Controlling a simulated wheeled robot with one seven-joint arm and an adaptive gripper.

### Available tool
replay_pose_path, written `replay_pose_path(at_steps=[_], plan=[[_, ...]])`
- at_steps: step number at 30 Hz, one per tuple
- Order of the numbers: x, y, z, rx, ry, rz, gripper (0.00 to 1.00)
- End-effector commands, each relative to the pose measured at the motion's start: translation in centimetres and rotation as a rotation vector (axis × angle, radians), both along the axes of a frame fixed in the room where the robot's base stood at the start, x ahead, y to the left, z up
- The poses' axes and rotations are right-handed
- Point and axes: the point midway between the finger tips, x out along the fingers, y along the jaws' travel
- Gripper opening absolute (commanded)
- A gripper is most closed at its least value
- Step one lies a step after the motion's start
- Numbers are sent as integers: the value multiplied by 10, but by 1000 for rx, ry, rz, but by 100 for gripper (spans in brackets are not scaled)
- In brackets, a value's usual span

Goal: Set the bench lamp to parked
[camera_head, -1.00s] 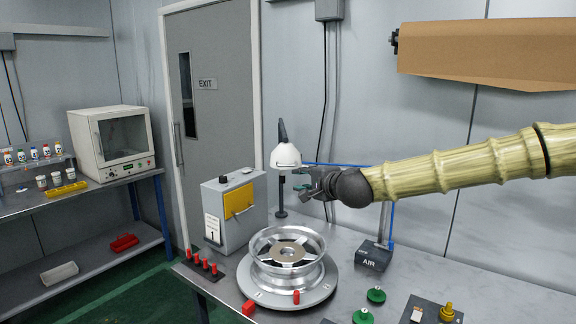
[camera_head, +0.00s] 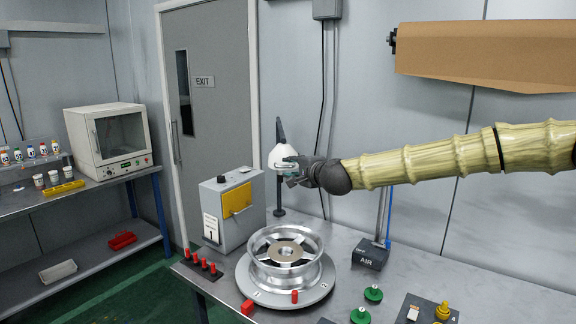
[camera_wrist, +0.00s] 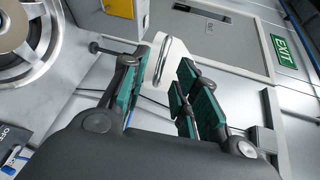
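The bench lamp (camera_head: 281,155) has a white head with a dark upper part and a thin dark post, and stands at the back of the bench. My gripper (camera_head: 289,170) has its fingertips at the lower right of the lamp head. In the wrist view the white lamp head with its grey handle loop (camera_wrist: 167,62) lies between the tips of the green-padded fingers of my gripper (camera_wrist: 164,68). The fingers are apart, with a gap visible on the right. I cannot tell whether the left finger touches the head.
A silver wheel (camera_head: 256,268) sits on a round plate in front of the lamp. A grey box with a yellow panel (camera_head: 237,199) stands left of it. An AIR block (camera_head: 371,254), green knobs (camera_head: 373,294) and red pegs (camera_head: 204,264) are on the bench (camera_head: 410,272).

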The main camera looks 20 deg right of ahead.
Motion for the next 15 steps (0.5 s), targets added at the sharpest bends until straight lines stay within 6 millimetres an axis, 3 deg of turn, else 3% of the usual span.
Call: replay_pose_path(at_steps=[7,15], plan=[[23,4,-4,-1,2,0,30],[35,6,-8,0,2,0,30]])
